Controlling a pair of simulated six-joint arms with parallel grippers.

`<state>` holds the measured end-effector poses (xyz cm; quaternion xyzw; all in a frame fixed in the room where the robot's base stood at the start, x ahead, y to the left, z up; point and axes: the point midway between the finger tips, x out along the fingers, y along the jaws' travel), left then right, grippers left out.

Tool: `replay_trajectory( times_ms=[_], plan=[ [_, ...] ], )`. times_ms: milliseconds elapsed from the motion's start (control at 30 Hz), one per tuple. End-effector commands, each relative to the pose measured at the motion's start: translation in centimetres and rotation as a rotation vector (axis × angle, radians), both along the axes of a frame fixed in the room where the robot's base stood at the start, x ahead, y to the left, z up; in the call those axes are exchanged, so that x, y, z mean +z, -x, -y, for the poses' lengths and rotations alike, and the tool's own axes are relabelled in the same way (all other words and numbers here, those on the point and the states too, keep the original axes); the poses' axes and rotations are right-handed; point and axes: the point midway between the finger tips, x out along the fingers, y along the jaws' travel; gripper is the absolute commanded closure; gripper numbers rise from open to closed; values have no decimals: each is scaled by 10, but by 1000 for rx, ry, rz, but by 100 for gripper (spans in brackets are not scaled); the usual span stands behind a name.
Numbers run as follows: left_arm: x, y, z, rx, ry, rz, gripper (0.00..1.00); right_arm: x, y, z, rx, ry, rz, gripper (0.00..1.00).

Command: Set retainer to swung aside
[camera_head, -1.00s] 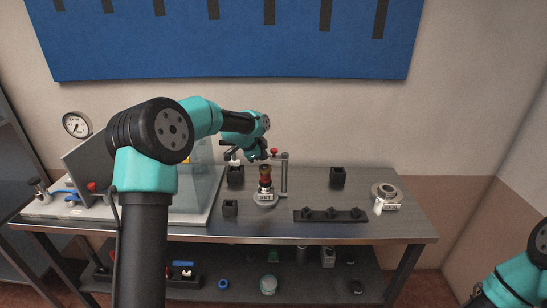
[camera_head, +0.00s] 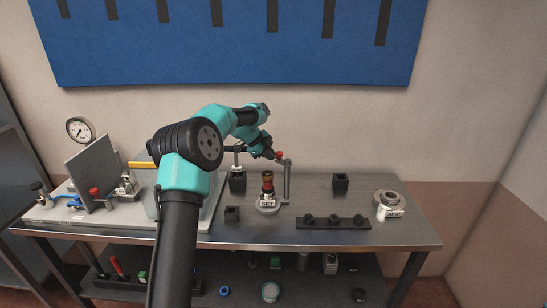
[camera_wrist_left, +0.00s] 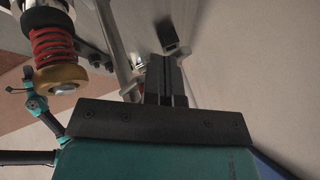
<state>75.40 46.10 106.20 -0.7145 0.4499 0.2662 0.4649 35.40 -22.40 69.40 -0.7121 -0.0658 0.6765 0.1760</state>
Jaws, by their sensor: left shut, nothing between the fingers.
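The retainer looks like a short arm with a red knob (camera_head: 280,155) at the top of a thin grey post (camera_head: 287,180). The post also shows in the left wrist view (camera_wrist_left: 118,50). Beside the post stands a fitting with a red spring (camera_head: 267,187) on a round labelled base; its red coils show in the left wrist view (camera_wrist_left: 52,44). My left gripper (camera_head: 272,154) is shut and empty, close beside the red knob. I cannot tell whether they touch. The gripper partly hides the retainer arm, so its exact angle is unclear. My right gripper is not visible.
Black blocks (camera_head: 238,181) (camera_head: 340,181), a black rack (camera_head: 333,222) and a round grey ring part (camera_head: 389,200) stand on the metal table. A plate with an upright panel (camera_head: 93,176) and a gauge (camera_head: 80,130) are at left.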

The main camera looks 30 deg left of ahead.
Motion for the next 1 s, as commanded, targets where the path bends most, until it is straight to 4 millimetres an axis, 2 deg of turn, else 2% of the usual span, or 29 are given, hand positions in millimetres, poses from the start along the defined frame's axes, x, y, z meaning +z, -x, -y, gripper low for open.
replay_trajectory(
  times_ms=[700, 867, 1000],
  plan=[
    [1, -3, 0, 2, 0, 1, 100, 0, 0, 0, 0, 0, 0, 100],
    [9, 0, -6, 3, -1, 2, 100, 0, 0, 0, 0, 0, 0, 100],
    [24, 6, -15, 3, -1, 3, 100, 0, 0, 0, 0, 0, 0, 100]
  ],
)
